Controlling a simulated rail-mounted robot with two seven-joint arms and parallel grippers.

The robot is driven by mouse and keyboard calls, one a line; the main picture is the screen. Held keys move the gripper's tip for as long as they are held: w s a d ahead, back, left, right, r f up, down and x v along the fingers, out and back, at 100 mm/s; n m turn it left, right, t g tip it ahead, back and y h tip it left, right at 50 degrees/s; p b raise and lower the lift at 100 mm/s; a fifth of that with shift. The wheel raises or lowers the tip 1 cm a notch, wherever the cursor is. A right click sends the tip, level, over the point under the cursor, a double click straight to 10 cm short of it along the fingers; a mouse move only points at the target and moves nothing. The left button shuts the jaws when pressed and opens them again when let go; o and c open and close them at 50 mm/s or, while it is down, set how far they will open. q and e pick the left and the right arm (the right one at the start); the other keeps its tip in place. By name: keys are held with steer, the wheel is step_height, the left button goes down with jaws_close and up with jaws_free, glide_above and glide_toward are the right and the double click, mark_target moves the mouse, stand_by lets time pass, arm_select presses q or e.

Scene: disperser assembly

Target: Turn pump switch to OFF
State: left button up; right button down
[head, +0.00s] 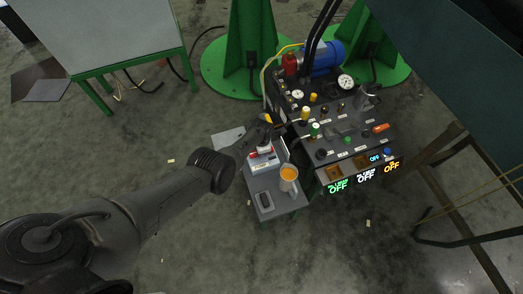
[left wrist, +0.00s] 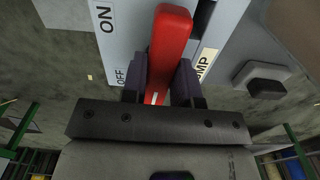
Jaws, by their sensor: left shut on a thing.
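The pump switch is a red lever (left wrist: 170,45) on a light grey box (left wrist: 135,25) in the left wrist view. ON and OFF are printed along the box's left part, and a partly covered label ending in "MP" is on the right. The lever's lower end lies between the fingers of my left gripper (left wrist: 159,88), at the OFF end of the printing. The gripper is shut on it. In the head view my left gripper (head: 262,134) is at the small white-and-red switch box (head: 264,161), covering part of it. My right gripper is not in view.
The box stands on a small grey stand beside a jug of orange liquid (head: 289,175) and a small dark device (head: 265,201). Right of it is a machine panel with knobs, gauges and lit OFF displays (head: 338,187). A green-legged table (head: 110,40) is at upper left.

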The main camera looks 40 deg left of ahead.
arm_select(q)
steer(key=shift+n, duration=0.3)
stand_by(0.4)
steer(key=o, duration=0.9)
steer(key=shift+r, duration=0.1)
steer(key=shift+r+p, duration=0.25)
steer(key=shift+p, duration=0.1)
step_height(320, 180, up, 13)
steer(key=p, duration=1.1)
